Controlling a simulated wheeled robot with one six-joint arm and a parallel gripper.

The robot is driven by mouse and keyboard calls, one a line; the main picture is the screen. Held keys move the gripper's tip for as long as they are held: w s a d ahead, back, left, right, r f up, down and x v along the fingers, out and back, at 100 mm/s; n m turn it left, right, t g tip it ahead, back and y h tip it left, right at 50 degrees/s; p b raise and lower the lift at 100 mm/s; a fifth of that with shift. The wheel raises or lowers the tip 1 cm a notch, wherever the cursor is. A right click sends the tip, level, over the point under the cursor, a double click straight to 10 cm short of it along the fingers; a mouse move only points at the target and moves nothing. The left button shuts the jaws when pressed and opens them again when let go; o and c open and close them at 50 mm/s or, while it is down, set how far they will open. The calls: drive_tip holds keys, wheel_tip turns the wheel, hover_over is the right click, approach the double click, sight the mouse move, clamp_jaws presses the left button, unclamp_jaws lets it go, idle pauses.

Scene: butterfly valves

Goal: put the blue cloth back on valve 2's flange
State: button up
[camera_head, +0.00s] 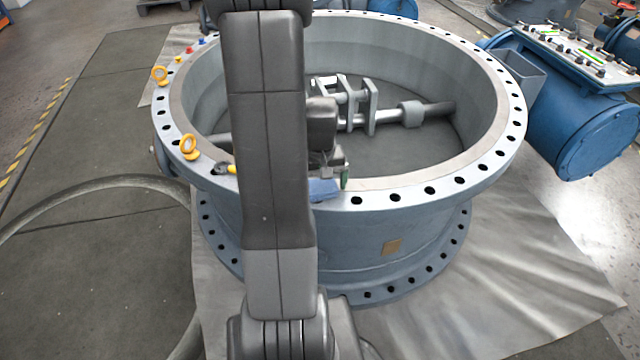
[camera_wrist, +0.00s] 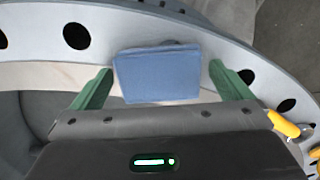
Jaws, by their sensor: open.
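The blue cloth (camera_wrist: 158,75) lies folded flat on the grey flange (camera_wrist: 30,45) of the large valve in the wrist view, reaching over its inner edge. It also shows in the head view (camera_head: 323,190), partly hidden by my arm, on the near part of the flange (camera_head: 400,196). My gripper (camera_wrist: 160,85) is open, with one green finger on each side of the cloth and a gap visible at both sides. In the head view one green finger (camera_head: 344,178) shows just right of the cloth. I see no valve number.
Yellow eyebolts (camera_head: 188,147) and a yellow-handled tool (camera_wrist: 284,125) sit on the flange near the cloth. Small coloured items (camera_head: 201,41) lie farther back on the rim. A blue machine with a tool-covered top (camera_head: 580,55) stands at the right. A hose (camera_head: 90,185) curves over the floor at left.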

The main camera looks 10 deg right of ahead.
sight(320, 186)
wheel_tip(320, 186, up, 12)
drive_tip(key=p, duration=0.2)
drive_tip(key=shift+r, duration=0.15)
wheel_tip(320, 186, down, 12)
drive_tip(key=shift+r+b, duration=0.1)
drive_tip(key=shift+b, duration=0.7)
drive_tip(key=shift+r, duration=1.55)
